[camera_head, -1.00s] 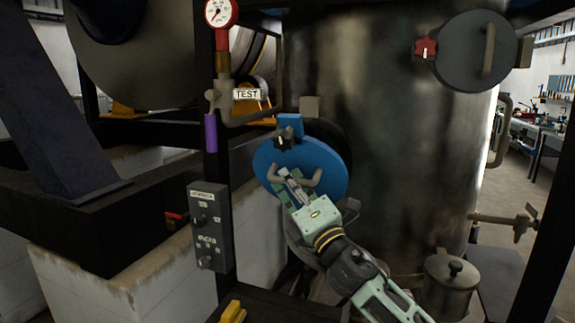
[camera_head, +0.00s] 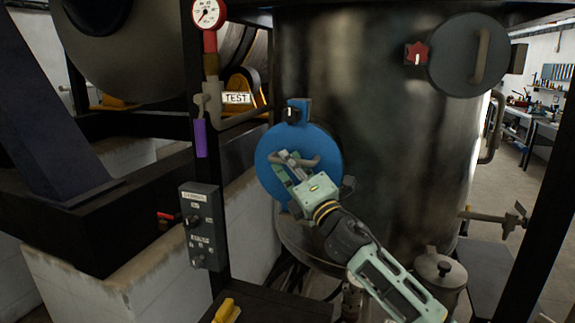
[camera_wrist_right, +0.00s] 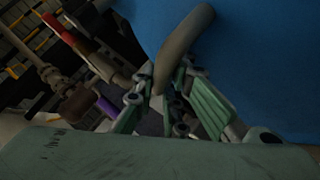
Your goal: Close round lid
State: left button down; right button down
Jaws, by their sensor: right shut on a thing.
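The round blue lid (camera_head: 275,150) sits over the lower opening of the metal tank, facing me, and looks flush or nearly flush with it. A blue tab with a dark knob (camera_head: 293,115) is at its top edge. My right gripper (camera_head: 287,166) is shut on the lid's grey handle (camera_head: 315,161). In the right wrist view the curved handle (camera_wrist_right: 182,42) runs between the fingers of my right gripper (camera_wrist_right: 165,88), with the blue lid (camera_wrist_right: 260,60) behind. A small gap at the rim cannot be ruled out. My left gripper is not in view.
The metal tank (camera_head: 385,140) carries a closed grey round hatch (camera_head: 460,55) with a red knob (camera_head: 416,54). A black post with a gauge (camera_head: 208,12), a purple-handled valve (camera_head: 200,138) and a control box (camera_head: 203,225) stands left of the lid. A lidded pot (camera_head: 440,272) is at lower right.

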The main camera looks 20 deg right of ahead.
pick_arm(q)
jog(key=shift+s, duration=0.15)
pick_arm(e)
jog(key=shift+d+r, duration=0.3)
jog(key=shift+r, duration=0.3)
jog(key=c, duration=1.8)
grip_release()
jog(key=shift+w+a, duration=0.1)
jog(key=shift+o, duration=0.2)
jog(key=shift+w+f, duration=0.1)
jog(key=shift+f, duration=0.15)
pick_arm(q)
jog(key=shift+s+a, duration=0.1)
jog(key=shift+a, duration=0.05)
pick_arm(e)
jog(key=shift+f, duration=0.2)
jog(key=v, duration=1.2)
jog(key=shift+r, duration=0.2)
jog(key=shift+a, duration=0.1)
